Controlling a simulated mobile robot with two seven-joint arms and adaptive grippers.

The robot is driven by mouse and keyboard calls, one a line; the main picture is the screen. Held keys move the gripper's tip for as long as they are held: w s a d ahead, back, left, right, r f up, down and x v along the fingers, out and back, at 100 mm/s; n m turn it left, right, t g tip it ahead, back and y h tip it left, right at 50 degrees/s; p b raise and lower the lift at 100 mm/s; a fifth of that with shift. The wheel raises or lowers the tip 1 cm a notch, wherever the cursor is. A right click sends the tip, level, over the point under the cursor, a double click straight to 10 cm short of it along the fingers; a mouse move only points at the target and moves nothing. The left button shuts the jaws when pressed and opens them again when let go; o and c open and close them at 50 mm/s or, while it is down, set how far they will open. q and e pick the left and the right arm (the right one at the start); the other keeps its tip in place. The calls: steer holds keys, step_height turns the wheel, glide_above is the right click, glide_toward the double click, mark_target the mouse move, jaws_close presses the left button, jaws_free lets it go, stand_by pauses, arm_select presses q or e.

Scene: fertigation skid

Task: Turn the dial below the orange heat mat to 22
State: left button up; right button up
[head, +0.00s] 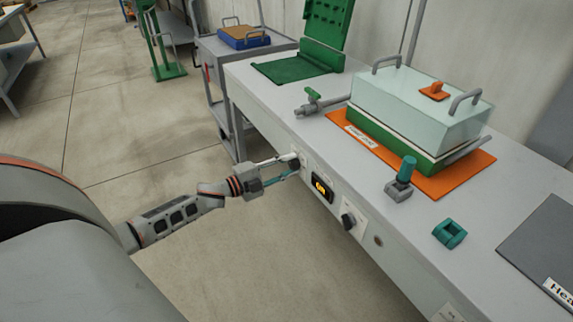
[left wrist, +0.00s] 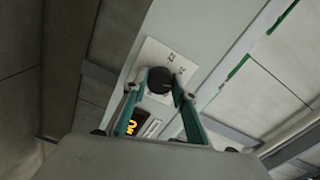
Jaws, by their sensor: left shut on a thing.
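The orange heat mat (head: 468,179) lies on the bench top, under a green tray (head: 398,142) with a clear cover. A black dial (left wrist: 160,80) on a white plate with small printed numbers sits on the bench's front face. My left gripper (head: 294,168) is shut on this dial, one finger on each side, as the left wrist view also shows. The numbers and the dial's pointer are too small to read surely. A lit display (head: 321,188) with orange digits is just right of it. My right gripper is not in view.
A second black dial (head: 348,220) is on the front face, right of the display. A teal-capped valve (head: 404,172), a teal clamp-like part (head: 449,233) and a dark grey mat (head: 543,245) are on the bench top. A grey cart (head: 215,55) stands behind.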

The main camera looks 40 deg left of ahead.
arm_select(q)
steer(key=shift+r+n+p, duration=0.3)
steer(key=shift+n+p, duration=0.1)
steer(key=shift+n, duration=0.5)
steer(key=n+p, duration=0.1)
steer(key=n, duration=0.2)
steer(key=shift+n, duration=0.4)
steer(key=n+p, duration=0.1)
steer(key=n, duration=0.2)
steer(key=shift+f+n+p, duration=0.15)
steer(key=shift+n+p, duration=0.15)
steer(key=shift+n, duration=0.4)
steer(key=shift+n+p, duration=0.4)
steer(key=shift+n, duration=0.8)
steer(key=shift+f+n, duration=0.1)
steer(key=shift+n, duration=0.8)
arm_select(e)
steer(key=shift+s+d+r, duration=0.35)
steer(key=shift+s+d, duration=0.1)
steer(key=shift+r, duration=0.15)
arm_select(q)
steer(key=o, duration=1.1)
